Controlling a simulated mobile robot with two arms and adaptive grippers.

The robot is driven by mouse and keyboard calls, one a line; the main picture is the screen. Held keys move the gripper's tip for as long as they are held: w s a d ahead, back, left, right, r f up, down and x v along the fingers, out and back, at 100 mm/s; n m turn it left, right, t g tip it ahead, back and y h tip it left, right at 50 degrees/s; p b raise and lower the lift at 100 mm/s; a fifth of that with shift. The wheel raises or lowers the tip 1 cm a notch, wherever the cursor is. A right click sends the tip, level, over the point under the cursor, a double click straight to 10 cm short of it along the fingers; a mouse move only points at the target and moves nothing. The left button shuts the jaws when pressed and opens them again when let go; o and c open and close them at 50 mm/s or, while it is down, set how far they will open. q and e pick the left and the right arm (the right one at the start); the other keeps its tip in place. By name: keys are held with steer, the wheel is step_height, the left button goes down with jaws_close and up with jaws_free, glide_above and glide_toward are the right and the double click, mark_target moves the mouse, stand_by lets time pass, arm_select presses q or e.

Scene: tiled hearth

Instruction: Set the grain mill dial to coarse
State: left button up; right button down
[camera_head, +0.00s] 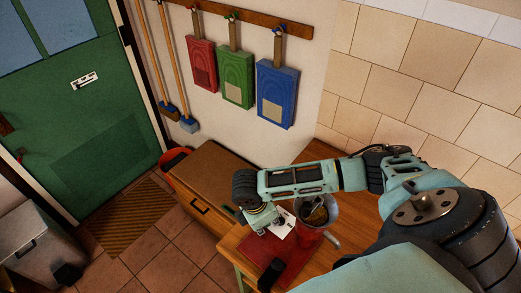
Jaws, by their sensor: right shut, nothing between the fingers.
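The grain mill stands on the wooden table, with a red body (310,238) and a grey metal hopper (334,211) holding something brownish. A white plate with small dark marks (287,224) shows at the mill's left side; it may be the dial face, but its setting is too small to read. My right gripper (264,226) reaches over from the right and points down just left of the white plate. It is shut and empty. I cannot tell whether it touches the mill. My left gripper is not in view.
The mill's table has a red mat (294,267) at its front. A wooden cabinet (207,168) stands behind to the left. Red, green and blue boxes (276,93) hang on the wall. A green door (95,120) and a grey bin (35,245) are at left.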

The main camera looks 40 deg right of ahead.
stand_by(0.3)
steer(key=shift+d, duration=0.1)
stand_by(0.8)
steer(key=shift+w+d, duration=0.2)
steer(key=shift+d, duration=0.45)
steer(key=shift+w+a+r, duration=0.1)
steer(key=shift+w+r, duration=0.05)
steer(key=shift+r, duration=0.35)
steer(key=v, duration=1.1)
steer(key=shift+a, duration=0.35)
steer(key=shift+a, duration=0.1)
